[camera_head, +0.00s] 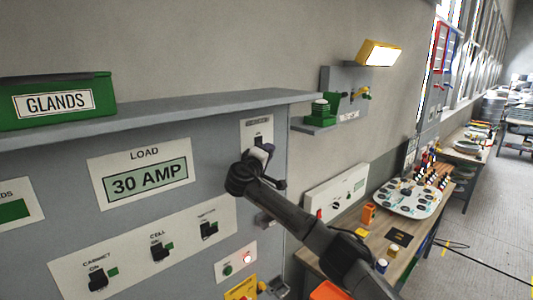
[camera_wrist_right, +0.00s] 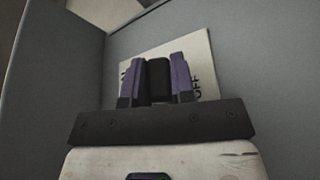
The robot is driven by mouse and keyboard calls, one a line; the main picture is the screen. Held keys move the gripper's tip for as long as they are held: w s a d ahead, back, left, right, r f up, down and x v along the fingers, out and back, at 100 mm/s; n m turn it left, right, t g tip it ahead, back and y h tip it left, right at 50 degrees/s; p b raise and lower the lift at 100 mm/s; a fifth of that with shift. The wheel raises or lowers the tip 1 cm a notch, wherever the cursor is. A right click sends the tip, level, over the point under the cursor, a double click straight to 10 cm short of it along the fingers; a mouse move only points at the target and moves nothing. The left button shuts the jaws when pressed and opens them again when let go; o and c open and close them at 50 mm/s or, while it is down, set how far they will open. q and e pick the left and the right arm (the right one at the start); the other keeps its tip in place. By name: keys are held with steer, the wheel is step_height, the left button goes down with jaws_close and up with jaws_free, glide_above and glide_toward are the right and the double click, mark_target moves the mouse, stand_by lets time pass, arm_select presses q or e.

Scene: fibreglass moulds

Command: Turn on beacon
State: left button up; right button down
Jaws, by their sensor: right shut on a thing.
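A pale switch plate (camera_head: 257,127) with a small blurred heading sits on the grey panel under the shelf. Its black switch lever (camera_head: 258,141) shows just above my right gripper (camera_head: 264,151). In the right wrist view the plate (camera_wrist_right: 207,60) reads OFF on the right, with partly hidden lettering on the left. The black lever (camera_wrist_right: 158,80) stands between the two purple fingers of my right gripper (camera_wrist_right: 159,78), which is shut on it. My left gripper is not in view.
Other black switches marked CABINET (camera_head: 97,279) and CELL (camera_head: 158,251) are lower on the panel. A shelf (camera_head: 190,112) with a green GLANDS bin (camera_head: 55,101) juts out above. A workbench (camera_head: 405,262) with parts stands to the right.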

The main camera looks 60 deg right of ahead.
steer(key=shift+s+r+n+t+y+p, duration=0.1)
steer(key=shift+r+n+t+y+p, duration=0.25)
steer(key=shift+r+n+p, duration=0.45)
steer(key=n+p, duration=0.1)
steer(key=n+y+p, duration=0.1)
steer(key=n, duration=0.1)
steer(key=shift+a+r, duration=0.1)
steer(key=shift+r, duration=0.25)
steer(key=shift+r+n+y+p, duration=0.4)
steer(key=shift+n+y+p, duration=0.15)
steer(key=shift+n+p, duration=0.5)
steer(key=shift+w+r+n+g+y, duration=0.2)
steer(key=shift+n+g, duration=0.1)
steer(key=shift+n, duration=0.35)
steer(key=shift+w+r+n+g+y, duration=0.1)
steer(key=shift+r+n+g+y, duration=0.15)
steer(key=shift+n, duration=0.35)
steer(key=shift+r+n+g+y, duration=0.15)
steer(key=shift+n+g+y, duration=0.15)
steer(key=shift+n, duration=0.2)
steer(key=shift+w, duration=0.1)
steer(key=c, duration=1.2)
jaws_free()
steer(key=shift+c, duration=0.2)
